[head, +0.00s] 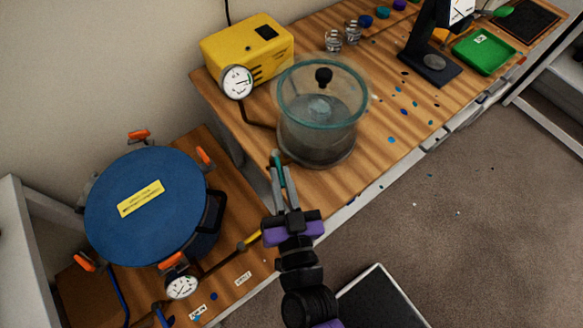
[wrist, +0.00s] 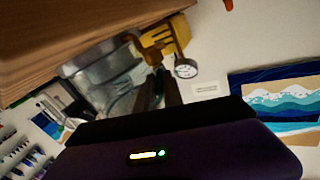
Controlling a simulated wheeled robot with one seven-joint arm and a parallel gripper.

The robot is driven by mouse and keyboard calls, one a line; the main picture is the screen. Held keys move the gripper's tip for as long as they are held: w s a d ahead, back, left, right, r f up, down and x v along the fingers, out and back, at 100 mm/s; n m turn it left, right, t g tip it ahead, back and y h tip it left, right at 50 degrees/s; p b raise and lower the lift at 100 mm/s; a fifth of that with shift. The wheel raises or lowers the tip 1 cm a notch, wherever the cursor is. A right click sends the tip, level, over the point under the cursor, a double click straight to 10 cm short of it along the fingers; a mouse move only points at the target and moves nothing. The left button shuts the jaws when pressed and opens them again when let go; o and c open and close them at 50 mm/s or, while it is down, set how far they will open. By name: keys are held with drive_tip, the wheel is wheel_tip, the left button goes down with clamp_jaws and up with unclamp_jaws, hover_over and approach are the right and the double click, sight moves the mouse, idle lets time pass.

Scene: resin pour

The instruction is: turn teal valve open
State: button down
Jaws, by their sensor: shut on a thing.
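The teal valve (head: 279,172) shows as a narrow teal piece between the fingers of my gripper (head: 281,166) in the head view, at the front left of the clear chamber (head: 318,125). My gripper is shut on it, and the fingers hide much of it. The handle's exact angle cannot be told. The chamber has a teal rim and a black knob on its lid. In the wrist view, the dark fingers (wrist: 158,90) point toward the chamber and the yellow pump (wrist: 165,38); the valve is not clear there.
The yellow pump (head: 247,50) with a round gauge (head: 237,82) stands behind the chamber. A blue-lidded pot (head: 146,205) with orange clamps stands at left. A yellow lever (head: 250,240) lies close left of my wrist.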

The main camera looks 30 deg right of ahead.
drive_tip(key=shift+w+a+f+m+g+h+b, duration=0.1)
drive_tip(key=shift+w+a+m+g+h+b, duration=0.4)
drive_tip(key=shift+m+g+h, duration=0.75)
drive_tip(key=shift+w+a+r+m+g+h+b, duration=0.1)
drive_tip(key=shift+w+a+m+g+h+b, duration=0.35)
drive_tip(key=shift+m+g+h, duration=0.85)
drive_tip(key=shift+w+a+f+m+g+h+b, duration=0.1)
drive_tip(key=shift+w+a+m+g+h+b, duration=0.15)
drive_tip(key=shift+a+m+g+h+b, duration=0.9)
drive_tip(key=shift+d+h+p, duration=0.3)
drive_tip(key=shift+d+h, duration=0.2)
drive_tip(key=shift+d, duration=0.05)
drive_tip(key=c, duration=1.5)
unclamp_jaws()
drive_tip(key=b, duration=0.2)
approach(273, 158)
drive_tip(key=shift+v, duration=1.6)
